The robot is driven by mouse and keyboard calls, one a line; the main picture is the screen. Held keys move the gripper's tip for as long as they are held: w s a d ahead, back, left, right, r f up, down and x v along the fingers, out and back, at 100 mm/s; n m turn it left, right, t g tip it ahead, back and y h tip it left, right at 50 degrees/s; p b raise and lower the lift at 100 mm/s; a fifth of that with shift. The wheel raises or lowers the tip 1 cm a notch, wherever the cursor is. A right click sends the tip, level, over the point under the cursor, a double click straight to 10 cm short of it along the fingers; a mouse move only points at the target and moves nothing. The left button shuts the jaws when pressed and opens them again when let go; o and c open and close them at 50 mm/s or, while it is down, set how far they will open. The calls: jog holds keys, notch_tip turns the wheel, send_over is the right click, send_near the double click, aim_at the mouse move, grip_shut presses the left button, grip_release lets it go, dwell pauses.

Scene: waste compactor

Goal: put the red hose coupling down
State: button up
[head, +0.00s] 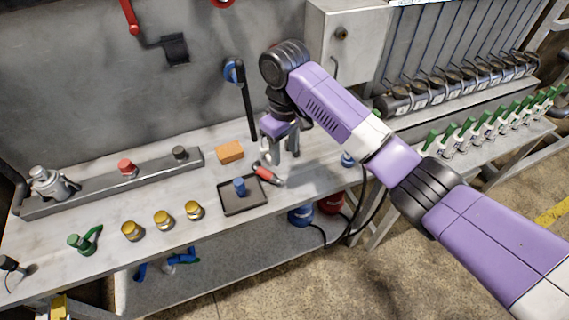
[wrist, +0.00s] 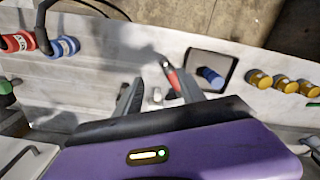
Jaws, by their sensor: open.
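The coupling's underside is hidden.
A red-and-black handled tool (head: 268,174) lies just in front of my gripper. Near it are a dark tray (head: 258,198) with a blue cylinder and an orange block (head: 229,152). Several brass fittings (head: 163,220) stand at the front left. Green-handled valves (head: 470,133) line the right bench.

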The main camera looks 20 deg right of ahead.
jog(key=shift+r, duration=2)
jog(key=shift+o, duration=0.4)
